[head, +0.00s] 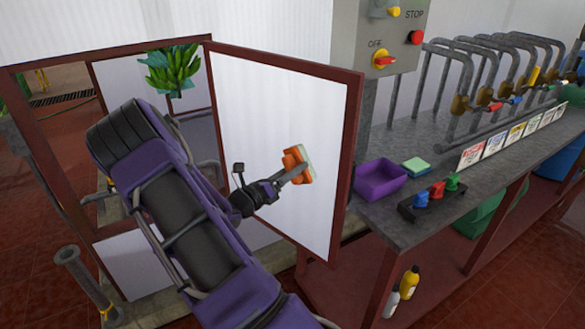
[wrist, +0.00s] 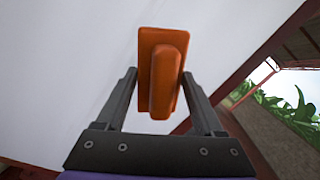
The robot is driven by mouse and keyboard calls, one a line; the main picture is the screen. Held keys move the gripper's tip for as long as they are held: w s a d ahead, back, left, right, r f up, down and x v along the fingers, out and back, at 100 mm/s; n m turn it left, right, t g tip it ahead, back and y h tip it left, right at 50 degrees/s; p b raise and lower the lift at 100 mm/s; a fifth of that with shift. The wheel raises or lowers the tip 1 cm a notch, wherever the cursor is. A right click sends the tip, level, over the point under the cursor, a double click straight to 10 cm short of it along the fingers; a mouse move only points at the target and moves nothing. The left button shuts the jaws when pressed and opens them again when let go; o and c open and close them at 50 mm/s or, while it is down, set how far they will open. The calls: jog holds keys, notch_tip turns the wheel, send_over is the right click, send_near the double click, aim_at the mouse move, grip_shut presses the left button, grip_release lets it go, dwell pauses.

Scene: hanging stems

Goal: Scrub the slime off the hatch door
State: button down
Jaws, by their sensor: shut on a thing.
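The hatch door (head: 268,110) stands open, a white panel in a dark red frame; its white face also fills much of the wrist view (wrist: 70,60). My gripper (head: 284,178) is in front of the door. In the wrist view my gripper (wrist: 158,90) is shut on the handle of an orange scrubber (wrist: 160,70). The scrubber in the head view (head: 292,165) has a pale green pad on its far side, at or very close to the door's face. I cannot tell if it touches. No slime shows on the visible part of the door; my arm hides part of it.
A grey bench (head: 400,215) to the right holds a purple tub (head: 379,180), a green and yellow sponge (head: 416,167) and a black rack (head: 436,200) with coloured knobs. A control box (head: 378,40) stands behind. Green bananas (head: 170,72) hang beyond the hatch opening.

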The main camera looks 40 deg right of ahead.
jog(key=shift+w+a+b, duration=0.15)
jog(key=shift+w+a, duration=0.1)
jog(key=shift+w, duration=1.8)
jog(key=shift+w+a+b, duration=0.15)
jog(key=shift+w+a, duration=0.1)
jog(key=shift+w, duration=1.85)
jog(key=shift+w+a+b, duration=0.15)
jog(key=shift+w+a, duration=0.1)
jog(key=shift+w, duration=1.8)
jog(key=shift+a+r, duration=0.1)
jog(key=shift+s+a+p, duration=0.2)
jog(key=shift+a+p, duration=0.25)
jog(key=shift+a, duration=1)
jog(key=shift+s+a+p, duration=0.15)
jog(key=shift+a+p, duration=0.25)
jog(key=shift+a, duration=1.05)
jog(key=shift+a, duration=0.15)
jog(key=shift+s+a+p, duration=0.2)
jog(key=shift+a+p, duration=0.15)
jog(key=shift+a, duration=1)
